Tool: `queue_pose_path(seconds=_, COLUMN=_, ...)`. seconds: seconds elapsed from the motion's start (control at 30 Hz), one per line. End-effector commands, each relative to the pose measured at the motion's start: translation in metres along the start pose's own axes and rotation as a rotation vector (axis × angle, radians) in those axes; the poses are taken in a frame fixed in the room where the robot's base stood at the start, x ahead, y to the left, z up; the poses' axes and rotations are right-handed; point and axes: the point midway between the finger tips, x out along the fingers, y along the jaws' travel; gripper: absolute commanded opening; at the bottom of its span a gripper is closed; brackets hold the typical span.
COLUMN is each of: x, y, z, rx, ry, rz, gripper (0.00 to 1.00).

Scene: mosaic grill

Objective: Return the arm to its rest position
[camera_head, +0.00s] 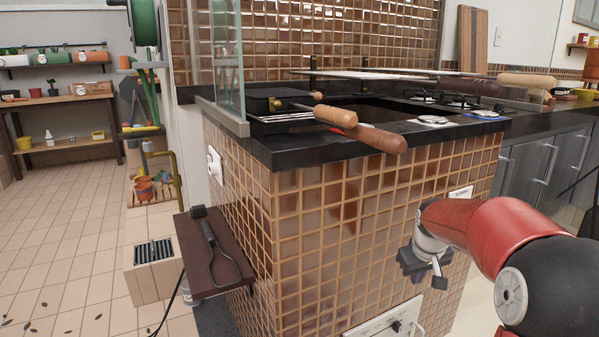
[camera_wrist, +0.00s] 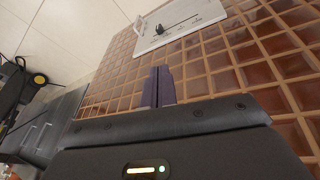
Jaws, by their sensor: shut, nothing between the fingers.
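My red and black arm reaches in from the right in the head view. My gripper (camera_head: 426,270) hangs in front of the tiled side of the grill island (camera_head: 330,235), below the counter edge. In the wrist view my gripper's two dark fingers (camera_wrist: 158,86) are close together, shut with nothing between them. They point toward the brown tiles and a white panel with a black knob (camera_wrist: 181,27). How far the fingertips are from the tiles is hard to tell.
The dark countertop (camera_head: 300,150) overhangs above my gripper, with wooden-handled skewers or tools (camera_head: 370,136) sticking out past its edge. A small brown side shelf (camera_head: 215,250) juts out at left. Grey cabinets (camera_head: 535,165) stand at right. The tiled floor (camera_head: 65,230) at left is mostly clear.

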Motion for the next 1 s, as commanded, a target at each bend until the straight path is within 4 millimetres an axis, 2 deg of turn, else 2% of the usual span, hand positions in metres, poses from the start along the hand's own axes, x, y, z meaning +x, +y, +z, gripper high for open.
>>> queue_pose_path(seconds=0.03, x=-0.027, y=-0.017, z=0.009, rx=-0.001, ry=0.009, rz=0.015, gripper=0.00)
queue_pose_path(seconds=0.1, x=-0.055, y=-0.038, z=0.026, rx=0.010, ry=0.018, rz=0.028, gripper=0.00)
queue_pose_path(seconds=0.17, x=-0.078, y=-0.054, z=0.043, rx=0.023, ry=0.029, rz=0.036, gripper=0.00)
queue_pose_path(seconds=0.3, x=-0.121, y=-0.089, z=0.089, rx=0.063, ry=0.060, rz=0.039, gripper=0.00)
queue_pose_path(seconds=0.4, x=-0.144, y=-0.111, z=0.127, rx=0.096, ry=0.087, rz=0.026, gripper=0.00)
queue_pose_path(seconds=0.6, x=-0.165, y=-0.143, z=0.195, rx=0.159, ry=0.136, rz=-0.030, gripper=0.00)
queue_pose_path(seconds=0.7, x=-0.167, y=-0.152, z=0.217, rx=0.180, ry=0.150, rz=-0.056, gripper=0.00)
queue_pose_path(seconds=0.83, x=-0.167, y=-0.158, z=0.231, rx=0.193, ry=0.159, rz=-0.075, gripper=0.00)
queue_pose_path(seconds=1.0, x=-0.166, y=-0.159, z=0.234, rx=0.197, ry=0.159, rz=-0.079, gripper=0.00)
